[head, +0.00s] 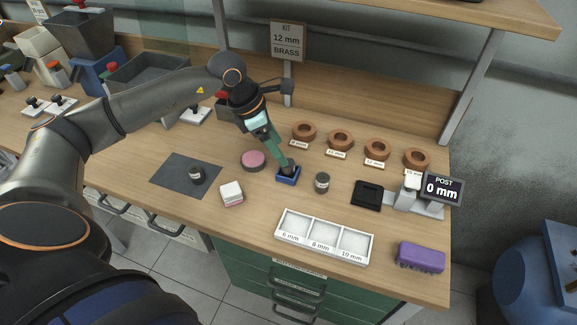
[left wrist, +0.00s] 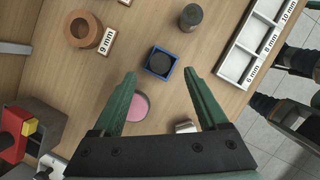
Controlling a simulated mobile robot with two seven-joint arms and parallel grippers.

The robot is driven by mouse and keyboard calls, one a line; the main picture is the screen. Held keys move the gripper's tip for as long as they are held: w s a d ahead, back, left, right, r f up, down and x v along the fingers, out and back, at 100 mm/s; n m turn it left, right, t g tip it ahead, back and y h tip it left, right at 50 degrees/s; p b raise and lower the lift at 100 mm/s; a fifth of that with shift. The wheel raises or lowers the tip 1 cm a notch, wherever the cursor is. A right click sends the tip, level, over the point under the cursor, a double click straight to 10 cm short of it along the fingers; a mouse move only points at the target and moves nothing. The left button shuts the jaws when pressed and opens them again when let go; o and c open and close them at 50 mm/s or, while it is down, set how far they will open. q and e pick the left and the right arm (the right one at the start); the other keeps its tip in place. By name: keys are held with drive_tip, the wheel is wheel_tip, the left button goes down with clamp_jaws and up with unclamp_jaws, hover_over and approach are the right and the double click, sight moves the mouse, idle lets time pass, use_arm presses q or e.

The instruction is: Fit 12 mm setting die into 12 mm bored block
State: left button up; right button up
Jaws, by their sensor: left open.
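Several brown bored rings stand in a row at the back right, with size cards in front. The leftmost ring (head: 303,130) has a 9 mm card in the left wrist view (left wrist: 83,30). The third ring (head: 376,148) has a card that seems to read 12 mm. My left gripper (head: 287,165) is over this holder. Its fingers are apart in the left wrist view (left wrist: 161,76), with nothing between them. Which piece is the setting die I cannot tell. My right gripper is out of view.
Dark grey cylinders stand right of the holder (head: 322,183) and on a dark mat (head: 180,187). A pink disc (head: 253,159), a white block (head: 231,193), a divided tray (head: 325,239), a black pad (head: 367,195) and a purple brush (head: 420,257) are nearby.

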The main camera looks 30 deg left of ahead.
sight(288, 169)
use_arm(q)
drive_tip(key=p+x, duration=0.1)
drive_tip(key=x, duration=0.4)
drive_tip(key=shift+f, duration=0.35)
drive_tip(key=shift+c, duration=0.2)
clamp_jaws()
drive_tip(key=shift+r, duration=0.1)
